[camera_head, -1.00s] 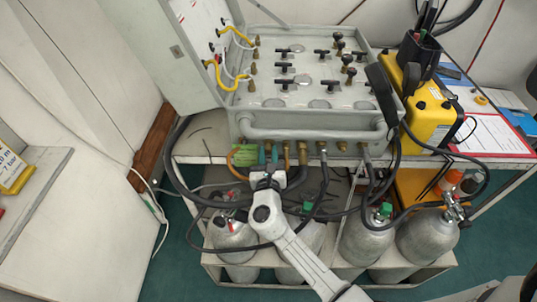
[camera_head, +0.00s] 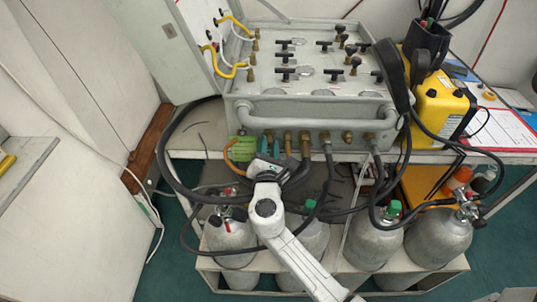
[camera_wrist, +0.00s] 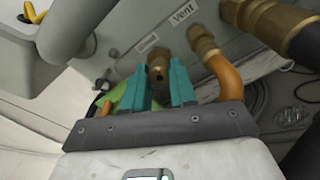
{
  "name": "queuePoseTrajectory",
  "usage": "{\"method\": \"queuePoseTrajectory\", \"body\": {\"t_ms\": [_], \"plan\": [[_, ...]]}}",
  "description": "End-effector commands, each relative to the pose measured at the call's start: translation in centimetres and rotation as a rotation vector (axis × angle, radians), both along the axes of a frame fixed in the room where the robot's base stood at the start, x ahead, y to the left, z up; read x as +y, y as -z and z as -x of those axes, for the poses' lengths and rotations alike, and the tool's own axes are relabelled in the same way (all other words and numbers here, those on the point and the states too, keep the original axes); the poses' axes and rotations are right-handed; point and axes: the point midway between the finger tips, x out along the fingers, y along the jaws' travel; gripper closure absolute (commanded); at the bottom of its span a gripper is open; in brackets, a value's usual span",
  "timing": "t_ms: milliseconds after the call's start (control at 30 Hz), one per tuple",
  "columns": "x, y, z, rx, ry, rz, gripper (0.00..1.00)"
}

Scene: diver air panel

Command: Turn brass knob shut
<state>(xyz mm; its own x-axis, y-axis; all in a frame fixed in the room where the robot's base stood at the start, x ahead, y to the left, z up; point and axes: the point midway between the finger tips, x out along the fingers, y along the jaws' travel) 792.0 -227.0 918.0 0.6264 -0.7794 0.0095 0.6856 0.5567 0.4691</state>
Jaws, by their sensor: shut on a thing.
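The brass knob (camera_wrist: 157,66) sticks out of the grey panel's front between my gripper's two teal fingers in the wrist view. My gripper (camera_wrist: 160,82) is shut on it, with a finger on each side. In the head view my gripper (camera_head: 271,148) is at the row of brass fittings under the front rail of the air panel (camera_head: 310,100), and its hand is tilted. The knob is mostly hidden there by the fingers. A "Vent" label is beside the knob in the wrist view.
A brass fitting with an orange hose (camera_wrist: 228,75) is close to the right finger. A green tag (camera_head: 242,149) hangs just left of my gripper. Black hoses and grey cylinders (camera_head: 375,240) crowd the space below. A yellow case (camera_head: 437,110) stands at the right.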

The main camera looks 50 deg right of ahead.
Motion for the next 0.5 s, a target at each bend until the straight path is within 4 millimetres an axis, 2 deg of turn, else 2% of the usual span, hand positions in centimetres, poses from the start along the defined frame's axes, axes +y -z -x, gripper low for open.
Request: {"method": "queuePoseTrajectory", "body": {"t_ms": [33,500], "plan": [[0.14,0.61,-0.04,-0.036,-0.003,-0.026,1.0],[0.08,0.59,0.0,-0.387,-0.001,-0.302,1.0]]}}
